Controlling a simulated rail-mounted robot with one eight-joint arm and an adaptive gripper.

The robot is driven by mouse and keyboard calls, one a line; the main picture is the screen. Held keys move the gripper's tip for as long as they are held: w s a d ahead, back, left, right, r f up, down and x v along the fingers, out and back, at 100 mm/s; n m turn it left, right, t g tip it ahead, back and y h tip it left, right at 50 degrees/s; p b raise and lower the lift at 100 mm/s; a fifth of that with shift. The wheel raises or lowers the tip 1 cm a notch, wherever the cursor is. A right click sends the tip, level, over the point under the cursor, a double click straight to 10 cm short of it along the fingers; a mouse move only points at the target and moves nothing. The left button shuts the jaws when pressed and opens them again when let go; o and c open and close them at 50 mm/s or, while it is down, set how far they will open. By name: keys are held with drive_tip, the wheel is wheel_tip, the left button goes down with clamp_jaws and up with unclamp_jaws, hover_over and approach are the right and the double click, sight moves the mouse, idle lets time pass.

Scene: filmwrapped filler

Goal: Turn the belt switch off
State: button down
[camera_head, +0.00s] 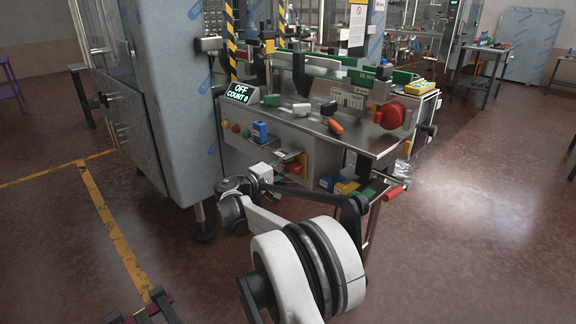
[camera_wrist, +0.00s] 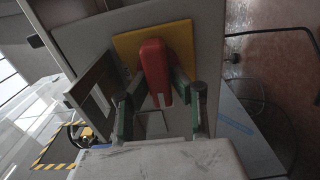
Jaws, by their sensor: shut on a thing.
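The belt switch is a red handle (camera_wrist: 157,68) on a yellow plate (camera_wrist: 184,40), fixed to a grey panel in the wrist view. My gripper (camera_wrist: 160,92) has one finger on each side of the red handle and is shut on it. The handle's long end points toward the wrist camera and down in that picture. In the head view my gripper (camera_head: 264,172) is at the front of the machine, low below the worktop, and the switch there is small and partly hidden. A display (camera_head: 240,93) on the machine reads OFF and COUNT 0.
A steel worktop (camera_head: 345,140) above my gripper carries an orange item (camera_head: 335,127) and a large red knob (camera_head: 390,116). A blue box (camera_head: 260,131) is on the front. A tall wrapped cabinet (camera_head: 165,110) stands close on the left. Open floor lies to the right.

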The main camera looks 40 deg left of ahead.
drive_tip(key=shift+n, duration=0.3)
drive_tip(key=c, duration=1.6)
unclamp_jaws()
drive_tip(key=shift+o, duration=0.2)
drive_tip(key=shift+s, duration=0.1)
drive_tip(key=s+a, duration=0.1)
drive_tip(key=s, duration=1)
drive_tip(key=shift+s+a, duration=0.2)
drive_tip(key=shift+s, duration=0.2)
